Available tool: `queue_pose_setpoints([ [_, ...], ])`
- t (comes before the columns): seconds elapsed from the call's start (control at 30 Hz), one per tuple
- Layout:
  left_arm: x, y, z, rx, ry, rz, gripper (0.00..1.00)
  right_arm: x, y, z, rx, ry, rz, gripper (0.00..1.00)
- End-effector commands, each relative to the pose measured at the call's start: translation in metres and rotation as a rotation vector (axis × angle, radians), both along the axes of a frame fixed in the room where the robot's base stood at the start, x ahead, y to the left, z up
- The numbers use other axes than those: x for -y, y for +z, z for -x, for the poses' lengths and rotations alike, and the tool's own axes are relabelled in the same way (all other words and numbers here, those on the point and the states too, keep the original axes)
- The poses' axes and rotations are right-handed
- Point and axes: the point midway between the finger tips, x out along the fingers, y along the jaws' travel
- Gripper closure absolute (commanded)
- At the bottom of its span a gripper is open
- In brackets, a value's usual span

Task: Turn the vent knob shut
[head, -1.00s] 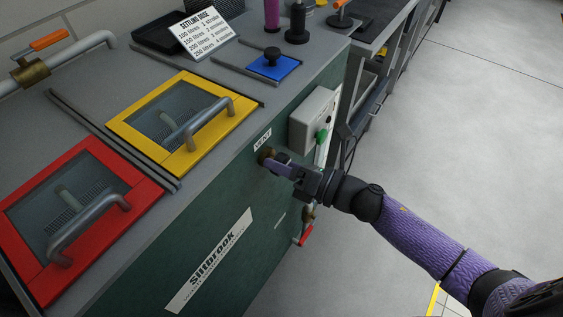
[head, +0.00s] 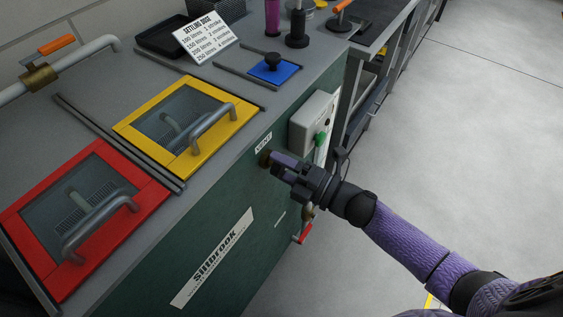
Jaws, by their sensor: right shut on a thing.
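The vent knob (head: 264,157) is a small brass-brown knob on the green front of the machine, just below the white VENT label (head: 263,143). It is partly hidden by my right gripper. My right gripper (head: 273,160), with purple fingers, reaches in from the right and is shut on the knob at its fingertips. How far the knob is turned cannot be told. My left gripper is not in view.
A grey box with a green button (head: 320,138) sits right of the knob, close to my right wrist. A red-handled valve (head: 303,235) hangs below. Yellow (head: 127,133) and red (head: 20,222) framed hatches lie on top. Floor at right is clear.

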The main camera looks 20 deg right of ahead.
Motion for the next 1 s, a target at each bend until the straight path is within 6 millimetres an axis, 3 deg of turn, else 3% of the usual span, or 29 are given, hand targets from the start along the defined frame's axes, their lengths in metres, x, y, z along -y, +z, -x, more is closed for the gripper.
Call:
queue_pose_setpoints([
  [0.6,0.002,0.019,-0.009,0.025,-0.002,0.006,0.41,0.0,0.002,0.0,-0.346,-0.001,-0.443,0.95],
  [1.0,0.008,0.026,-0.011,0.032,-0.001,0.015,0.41,0.0,0.002,0.0,-0.486,-0.001,-0.624,0.95],
])
